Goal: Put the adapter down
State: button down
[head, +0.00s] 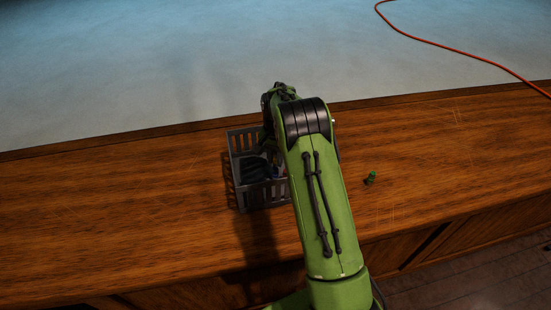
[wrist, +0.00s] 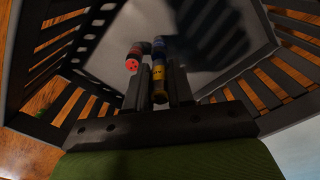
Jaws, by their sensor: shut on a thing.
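My gripper (wrist: 156,76) points down into a grey slatted crate (wrist: 90,45) and is shut on the adapter (wrist: 160,74), a small dark cylinder with a yellow-orange band. In the head view the crate (head: 234,146) stands on the desk, left of my arm. My arm hides its right side and the adapter. I cannot tell whether the adapter touches the crate floor.
A small green connector-like thing (head: 371,178) stands on the wooden desk (head: 440,150) right of my arm. The desk left of the crate is clear. The crate's slatted walls surround my gripper. A red cable (head: 450,48) lies on the pale surface beyond the desk.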

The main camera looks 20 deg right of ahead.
jog(key=shift+f, duration=0.25)
jog(key=shift+f, duration=0.1)
jog(key=c, duration=1)
grip_release()
